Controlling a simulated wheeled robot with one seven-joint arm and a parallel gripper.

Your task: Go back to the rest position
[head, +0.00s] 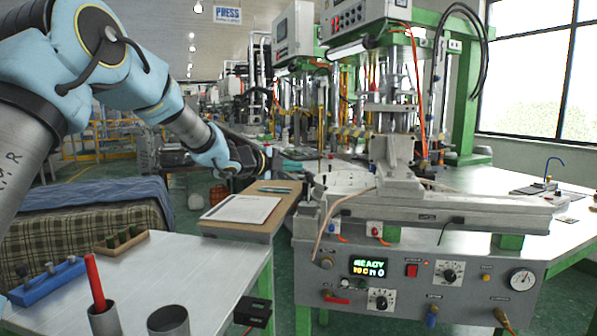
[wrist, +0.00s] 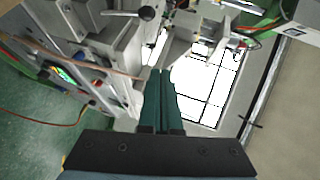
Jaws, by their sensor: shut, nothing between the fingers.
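My gripper (wrist: 162,75) is shut with nothing between its teal fingers in the wrist view. In the head view my arm reaches in from the upper left, and its dark end (head: 262,160) is held in the air near the grey wax injection machine (head: 420,205), above and behind the clipboard with paper (head: 241,208). The fingertips are too small to make out in the head view. The machine's grey body also shows close to the fingers in the wrist view (wrist: 105,55).
A metal table (head: 190,270) at the front left holds a red marker (head: 95,282) in a metal cup (head: 104,320), a second cup (head: 168,320), a blue rack (head: 48,284) and a wooden rack (head: 122,241). A control panel (head: 420,285) faces front. Green floor shows between table and machine.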

